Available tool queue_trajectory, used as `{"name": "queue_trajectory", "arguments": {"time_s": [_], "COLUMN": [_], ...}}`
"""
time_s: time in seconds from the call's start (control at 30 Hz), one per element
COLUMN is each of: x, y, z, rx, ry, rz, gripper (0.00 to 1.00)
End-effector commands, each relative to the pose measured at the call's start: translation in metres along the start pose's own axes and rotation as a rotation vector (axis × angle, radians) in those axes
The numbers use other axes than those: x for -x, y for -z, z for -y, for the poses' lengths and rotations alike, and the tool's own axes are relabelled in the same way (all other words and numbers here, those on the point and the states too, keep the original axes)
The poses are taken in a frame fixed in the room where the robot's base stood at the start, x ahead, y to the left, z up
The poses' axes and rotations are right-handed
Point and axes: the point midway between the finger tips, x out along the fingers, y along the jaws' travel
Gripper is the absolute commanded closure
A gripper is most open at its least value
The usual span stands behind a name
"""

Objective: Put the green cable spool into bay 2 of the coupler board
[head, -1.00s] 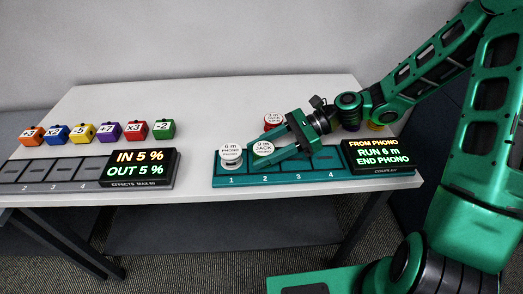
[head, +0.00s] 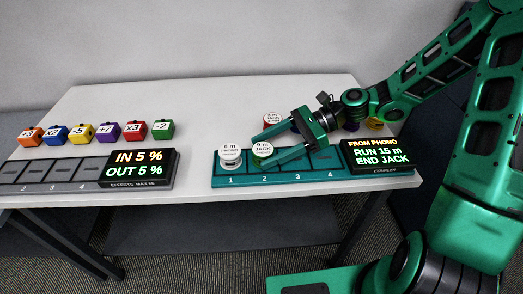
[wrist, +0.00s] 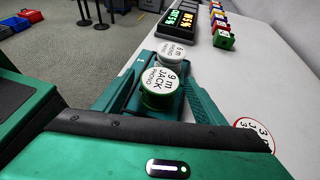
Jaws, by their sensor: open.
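The green cable spool (head: 262,152), with a white top reading 9 m JACK, stands upright in bay 2 of the teal coupler board (head: 300,180). In the wrist view the green spool (wrist: 159,98) sits between the spread fingers. My gripper (head: 271,147) is open around it, and I see no firm contact. A white spool (head: 230,158) reading 6 m PHONO stands in bay 1, directly beside it. Bays 3 and 4 look empty, partly hidden by my gripper. The board's display (head: 377,157) reads FROM PHONO, RUN 15 m, END JACK.
A red spool (head: 272,119) stands behind my gripper. A yellow spool (head: 375,123) is partly hidden by my arm. On the left are an effects board (head: 60,172) with a display and several coloured cubes (head: 107,132). The table between the boards is clear.

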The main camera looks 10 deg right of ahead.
Motion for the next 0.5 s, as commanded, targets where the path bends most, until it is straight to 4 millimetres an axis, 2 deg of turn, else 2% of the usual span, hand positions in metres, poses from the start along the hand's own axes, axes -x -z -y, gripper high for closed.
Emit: {"name": "queue_trajectory", "arguments": {"time_s": [0.3,0.5], "x": [0.065,0.09], "y": [0.0,0.0], "z": [0.001,0.001], "rx": [0.002,0.001], "ry": [0.005,0.002], "rz": [-0.003,-0.002], "gripper": [0.36,0.36]}}
